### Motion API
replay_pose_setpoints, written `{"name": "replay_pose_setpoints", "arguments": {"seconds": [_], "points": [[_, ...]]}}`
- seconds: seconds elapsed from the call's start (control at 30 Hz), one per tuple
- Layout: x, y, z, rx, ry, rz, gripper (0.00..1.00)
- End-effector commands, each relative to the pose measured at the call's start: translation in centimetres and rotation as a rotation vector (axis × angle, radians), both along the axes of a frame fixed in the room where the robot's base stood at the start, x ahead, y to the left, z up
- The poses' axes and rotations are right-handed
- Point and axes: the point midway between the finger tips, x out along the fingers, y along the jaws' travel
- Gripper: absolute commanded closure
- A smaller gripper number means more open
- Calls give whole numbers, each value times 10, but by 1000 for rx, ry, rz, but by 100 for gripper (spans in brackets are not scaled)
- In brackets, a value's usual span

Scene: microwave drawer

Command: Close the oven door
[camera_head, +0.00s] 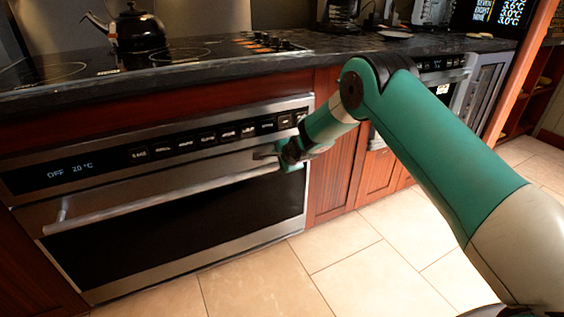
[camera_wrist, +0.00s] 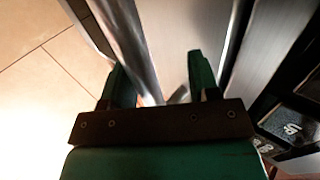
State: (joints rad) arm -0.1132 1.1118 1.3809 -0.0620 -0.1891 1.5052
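The oven (camera_head: 160,190) is built into the wooden cabinet at left in the head view, its display reading OFF 20 °C. Its door (camera_head: 180,220) has a dark window and stands upright or nearly so; I cannot tell whether a small gap remains at its top. The long silver handle (camera_head: 150,200) runs along the door's upper part. My gripper (camera_head: 268,155) is at the handle's right end. In the wrist view the handle (camera_wrist: 128,45) passes between the two green fingers of my gripper (camera_wrist: 160,78), nearer the left one. The fingers are apart; contact is unclear.
A dark countertop (camera_head: 190,75) with a cooktop and a black kettle (camera_head: 137,30) is above the oven. Another appliance (camera_head: 475,85) stands to the right behind my arm. The tiled floor (camera_head: 335,255) in front of the oven is clear.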

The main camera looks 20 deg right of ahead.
Motion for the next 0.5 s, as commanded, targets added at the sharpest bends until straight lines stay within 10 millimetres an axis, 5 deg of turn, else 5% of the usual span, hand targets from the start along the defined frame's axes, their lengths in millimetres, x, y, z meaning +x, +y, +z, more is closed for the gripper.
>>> {"name": "replay_pose_setpoints", "arguments": {"seconds": [0.27, 0.5], "points": [[-2, 0, 6, 2, -5, 1, 49], [-32, -7, 35, 1, -3, 0, 49]]}}
